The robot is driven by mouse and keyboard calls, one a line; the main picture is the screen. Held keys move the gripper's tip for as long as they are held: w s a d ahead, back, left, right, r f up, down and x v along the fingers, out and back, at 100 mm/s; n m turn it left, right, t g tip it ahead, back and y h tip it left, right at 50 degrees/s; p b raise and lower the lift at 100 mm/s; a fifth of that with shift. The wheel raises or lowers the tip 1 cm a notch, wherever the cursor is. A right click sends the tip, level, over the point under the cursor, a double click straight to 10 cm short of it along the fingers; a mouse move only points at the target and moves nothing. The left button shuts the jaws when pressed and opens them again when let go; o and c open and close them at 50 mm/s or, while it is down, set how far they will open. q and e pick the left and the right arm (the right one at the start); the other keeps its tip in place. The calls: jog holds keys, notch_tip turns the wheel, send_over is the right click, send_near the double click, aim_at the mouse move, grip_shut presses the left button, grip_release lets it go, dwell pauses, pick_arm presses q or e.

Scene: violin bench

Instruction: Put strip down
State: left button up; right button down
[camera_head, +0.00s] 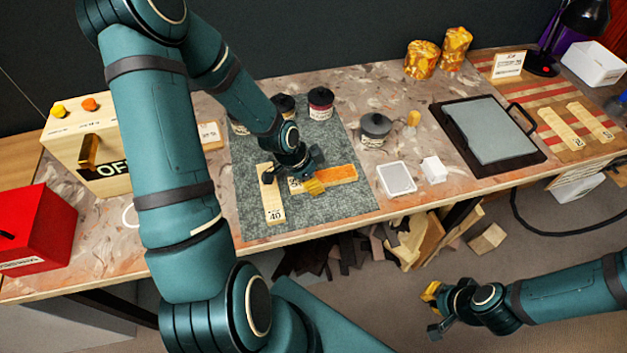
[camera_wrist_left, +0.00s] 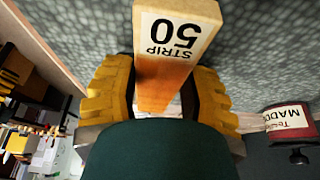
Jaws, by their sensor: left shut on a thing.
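My left gripper (camera_head: 311,181) is shut on strip 50 (camera_head: 338,174), a flat pale wooden strip with an orange varnished stretch, low over the grey mat (camera_head: 345,205). In the left wrist view strip 50 (camera_wrist_left: 170,62) stands between the yellow fingertips (camera_wrist_left: 160,95), its label end pointing up the picture. I cannot tell whether it touches the mat. Strip 40 (camera_head: 271,197), pale and unvarnished where visible, lies on the mat just left of it. My right gripper (camera_head: 434,308) is open and empty, out in front of the bench.
Dark jars (camera_head: 320,102) stand at the mat's back edge, with a grey-lidded pot (camera_head: 375,130) to the right. A white-topped pad (camera_head: 397,178) and white cube (camera_head: 433,169) lie right of the mat. Two pale strips (camera_head: 558,128) lie far right. A red box (camera_head: 38,228) is left.

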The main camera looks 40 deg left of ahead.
pick_arm(q)
jog(key=shift+f, duration=0.35)
jog(key=shift+r, duration=0.1)
jog(key=o, duration=0.8)
jog(key=shift+f, duration=0.2)
jog(key=o, duration=0.4)
jog(key=shift+c, duration=0.2)
jog(key=shift+r, duration=0.15)
